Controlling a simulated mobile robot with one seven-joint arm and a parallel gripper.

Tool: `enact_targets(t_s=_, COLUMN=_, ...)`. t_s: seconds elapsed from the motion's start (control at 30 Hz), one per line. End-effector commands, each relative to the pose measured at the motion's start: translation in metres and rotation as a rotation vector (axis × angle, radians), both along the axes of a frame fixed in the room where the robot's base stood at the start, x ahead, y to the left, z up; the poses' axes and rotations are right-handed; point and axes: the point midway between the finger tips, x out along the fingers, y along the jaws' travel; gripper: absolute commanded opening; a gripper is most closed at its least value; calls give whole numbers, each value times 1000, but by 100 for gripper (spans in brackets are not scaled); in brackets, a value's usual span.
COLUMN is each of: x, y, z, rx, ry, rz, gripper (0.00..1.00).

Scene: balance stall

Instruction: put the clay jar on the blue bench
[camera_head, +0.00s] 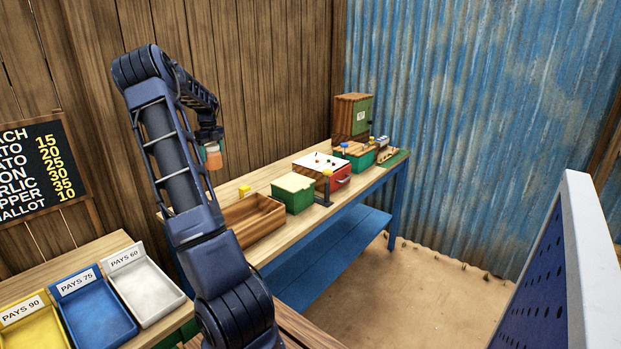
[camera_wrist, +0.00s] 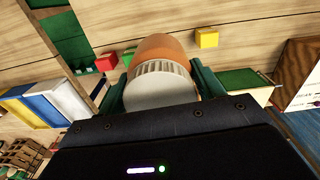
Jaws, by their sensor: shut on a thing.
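The clay jar (camera_head: 213,156) is orange-brown with a pale lid. My gripper (camera_head: 210,138) is shut on it and holds it in the air, in front of the plank wall and above the far left end of the bench. In the wrist view the white ribbed lid and the orange body of the jar (camera_wrist: 165,48) show between the two green fingers of my gripper (camera_wrist: 160,85). The blue bench (camera_head: 325,255) has a pale wooden top, blue legs and a blue lower shelf. My arm hides part of its left end.
On the bench stand an open wooden tray (camera_head: 252,222), a green box (camera_head: 293,192), a white-topped red box (camera_head: 322,169), a yellow block (camera_head: 244,190) and a tall wooden cabinet (camera_head: 352,117). Pay trays (camera_head: 146,286) stand at lower left. A blue perforated panel (camera_head: 545,275) stands at right.

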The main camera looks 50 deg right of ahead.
Motion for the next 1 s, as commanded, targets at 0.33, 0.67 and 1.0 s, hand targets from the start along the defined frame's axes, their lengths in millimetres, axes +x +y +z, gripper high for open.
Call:
enact_targets(t_s=0.33, x=-14, y=-23, z=-3, rx=-3, ry=-3, rz=-57, gripper=36)
enact_targets(t_s=0.67, x=-14, y=-22, z=-67, rx=-2, ry=-1, rz=-55, gripper=36)
enact_targets(t_s=1.0, x=-14, y=-22, z=-137, rx=-3, ry=-2, rz=-55, gripper=36)
